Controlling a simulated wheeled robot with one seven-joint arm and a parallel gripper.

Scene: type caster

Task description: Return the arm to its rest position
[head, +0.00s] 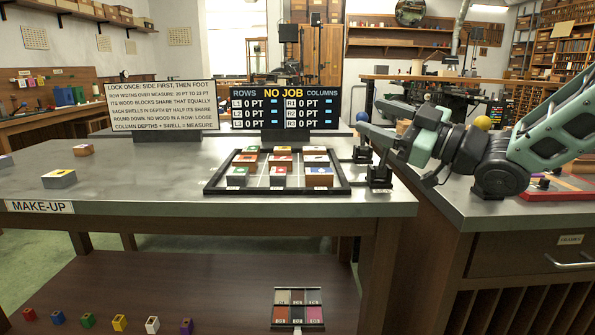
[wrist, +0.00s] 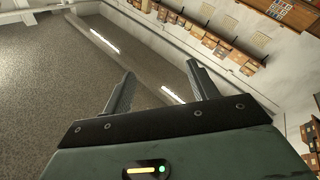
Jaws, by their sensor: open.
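My arm (head: 562,128) reaches in from the right in the head view, bent above the right-hand bench. My gripper (head: 372,117) points left, raised beside the right end of the make-up table. In the wrist view my gripper (wrist: 160,70) has its two fingers spread apart, with nothing between them. The wrist view looks past the fingers at a tilted view of the room.
A black-framed tray (head: 344,187) with several blocks lies on the make-up table (head: 130,192); loose blocks (head: 59,179) are at left. A sign (head: 162,106) and a "NO JOB" display (head: 286,108) stand behind. Small coloured blocks (head: 120,322) and a case (head: 298,309) lie below.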

